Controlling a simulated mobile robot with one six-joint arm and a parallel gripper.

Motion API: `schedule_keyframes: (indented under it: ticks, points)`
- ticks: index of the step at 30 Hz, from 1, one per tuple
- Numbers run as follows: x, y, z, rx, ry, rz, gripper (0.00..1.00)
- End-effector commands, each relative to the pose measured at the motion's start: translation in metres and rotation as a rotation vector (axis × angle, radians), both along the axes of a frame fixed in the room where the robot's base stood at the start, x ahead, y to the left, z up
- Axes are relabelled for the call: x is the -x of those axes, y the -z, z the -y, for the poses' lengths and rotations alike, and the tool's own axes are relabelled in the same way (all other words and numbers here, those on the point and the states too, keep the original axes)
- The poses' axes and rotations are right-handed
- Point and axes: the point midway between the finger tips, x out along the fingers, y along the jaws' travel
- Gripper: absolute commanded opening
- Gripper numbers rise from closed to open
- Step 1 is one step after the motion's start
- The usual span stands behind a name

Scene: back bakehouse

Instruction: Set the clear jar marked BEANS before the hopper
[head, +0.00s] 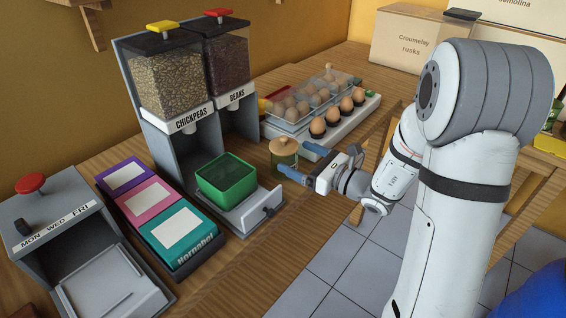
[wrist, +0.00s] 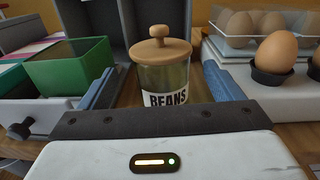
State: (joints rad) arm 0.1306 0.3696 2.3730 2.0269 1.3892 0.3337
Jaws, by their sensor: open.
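The clear jar marked BEANS (wrist: 164,78) has a round wooden lid with a knob and stands upright on the wooden counter. In the head view the jar (head: 284,148) is just right of the hopper's base. The hopper (head: 236,97) is a grey stand with a CHICKPEAS bin under a yellow knob and a BEANS bin under a red knob. My gripper (head: 293,158) is open, low at the jar, with blue fingers on either side of it in the wrist view. No contact with the jar shows. My palm hides the jar's lower part.
A green tub (head: 227,178) sits on the hopper's front ledge (head: 250,208). Egg holders (head: 330,130) stand close to the jar's right. Coloured boxes (head: 160,212) and a grey MON WED FRI unit (head: 75,250) are at left. Bare counter lies along the front edge.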

Motion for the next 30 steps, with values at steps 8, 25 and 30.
schedule_keyframes:
  ticks: [8,25,30]
  points:
    - [-0.024,0.001,-0.032,0.002,-0.007,0.0,0.87]
    - [-0.035,0.001,-0.047,0.002,-0.007,0.0,0.74]
    - [-0.034,0.001,-0.048,0.002,-0.008,0.0,0.6]
